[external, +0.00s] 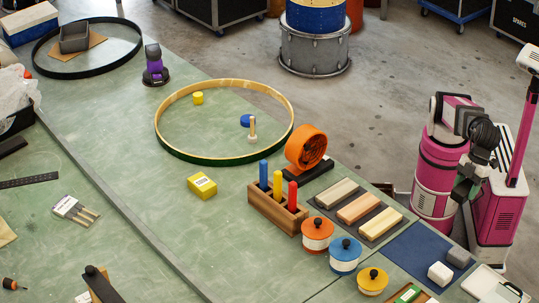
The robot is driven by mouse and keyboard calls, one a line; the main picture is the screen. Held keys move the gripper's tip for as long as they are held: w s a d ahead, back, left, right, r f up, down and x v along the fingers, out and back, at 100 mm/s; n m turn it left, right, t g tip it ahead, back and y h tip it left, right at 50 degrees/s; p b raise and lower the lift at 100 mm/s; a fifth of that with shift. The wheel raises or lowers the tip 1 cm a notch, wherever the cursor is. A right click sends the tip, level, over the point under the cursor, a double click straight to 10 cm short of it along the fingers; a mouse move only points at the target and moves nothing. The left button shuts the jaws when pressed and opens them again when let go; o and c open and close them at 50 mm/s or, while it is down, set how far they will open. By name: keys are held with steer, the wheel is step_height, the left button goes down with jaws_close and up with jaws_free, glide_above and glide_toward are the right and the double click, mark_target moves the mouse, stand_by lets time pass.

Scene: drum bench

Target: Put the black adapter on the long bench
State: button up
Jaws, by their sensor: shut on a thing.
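My gripper (464,190) hangs at the right beside my magenta body, off the right edge of the bench. It is shut on a small dark thing at its fingertips, which fits the black adapter; its outline blends with the dark gripper and is hard to make out. The long bench (130,140) has a pale green top and runs from the upper left to the lower right. A white block (440,273) and a grey block (459,257) sit on a dark blue mat (412,250) at the bench's right end, below my gripper.
Three lidded pots, orange (317,235), blue (345,256) and yellow (372,281), stand left of the mat. A peg rack (277,208), orange roll (306,147) and large hoop (160,135) stand farther left. The green top around the yellow box (202,186) has free room.

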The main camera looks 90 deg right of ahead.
steer(key=shift+s+a, duration=0.1)
steer(key=shift+s, duration=0.85)
step_height(320, 180, down, 11)
glide_above(421, 259)
steer(key=s+d, duration=0.1)
step_height(421, 259, down, 7)
steer(key=shift+r, duration=0.1)
steer(key=shift+f, duration=2.1)
steer(key=shift+f, duration=0.1)
steer(key=o, duration=1.1)
steer(key=shift+c, duration=0.2)
